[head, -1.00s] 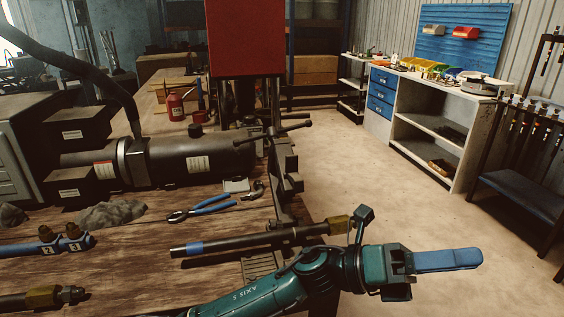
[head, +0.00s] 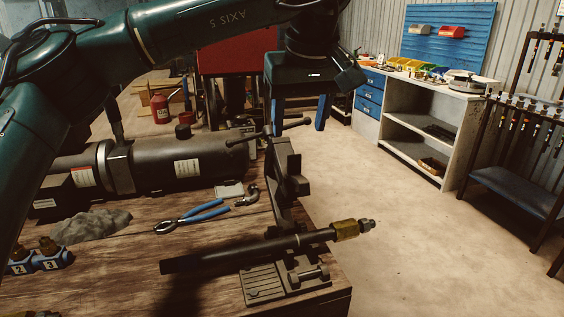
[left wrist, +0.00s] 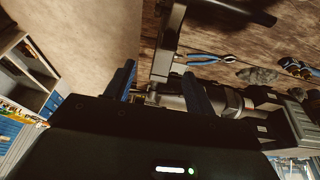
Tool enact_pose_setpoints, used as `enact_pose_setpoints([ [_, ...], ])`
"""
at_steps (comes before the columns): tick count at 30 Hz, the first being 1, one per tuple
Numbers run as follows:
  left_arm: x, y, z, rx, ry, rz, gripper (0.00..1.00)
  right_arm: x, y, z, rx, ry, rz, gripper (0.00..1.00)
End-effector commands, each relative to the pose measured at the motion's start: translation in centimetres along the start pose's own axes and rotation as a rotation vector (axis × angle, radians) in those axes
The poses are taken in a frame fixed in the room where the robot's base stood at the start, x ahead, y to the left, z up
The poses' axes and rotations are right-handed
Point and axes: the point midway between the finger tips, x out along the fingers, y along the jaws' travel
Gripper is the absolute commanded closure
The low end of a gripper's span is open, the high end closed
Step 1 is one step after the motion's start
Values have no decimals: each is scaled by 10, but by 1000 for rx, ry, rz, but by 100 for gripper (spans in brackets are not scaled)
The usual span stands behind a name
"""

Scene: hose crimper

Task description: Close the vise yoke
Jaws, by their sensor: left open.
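The vise stands at the bench's right edge. Its dark yoke (head: 287,178) stands raised and leaning back from the base, with a T-handled screw (head: 270,134) near its top. The ribbed vise base (head: 266,284) lies nearer, with a black hose (head: 250,250) across it ending in a brass fitting (head: 346,230). My left gripper (head: 298,115) hangs fingers down, open and empty, above and behind the yoke. In the left wrist view its blue fingers (left wrist: 158,90) are apart, with dark metal vise parts between and beyond them. My right gripper is not in view.
Blue-handled pliers (head: 192,217) and a grey lump of cloth (head: 92,225) lie on the wooden bench. Open floor (head: 410,240) lies to the right, before a shelf unit (head: 425,125).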

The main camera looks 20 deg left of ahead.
Motion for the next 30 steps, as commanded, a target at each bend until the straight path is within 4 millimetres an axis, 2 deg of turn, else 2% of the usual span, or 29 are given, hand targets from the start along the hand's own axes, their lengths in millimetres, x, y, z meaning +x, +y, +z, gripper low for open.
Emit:
enact_pose_setpoints([
  [3, -9, -10, -12, -4, 48, -29, 45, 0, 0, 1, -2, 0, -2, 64],
  [7, 0, -11, -13, -4, 52, -34, 45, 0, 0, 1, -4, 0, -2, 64],
  [21, 92, -13, -16, -4, 46, -31, 45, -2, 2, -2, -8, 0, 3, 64],
  [27, 114, -13, -17, -4, 48, -28, 45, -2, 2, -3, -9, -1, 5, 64],
  [30, 119, -13, -18, -4, 48, -28, 45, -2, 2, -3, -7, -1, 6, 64],
])
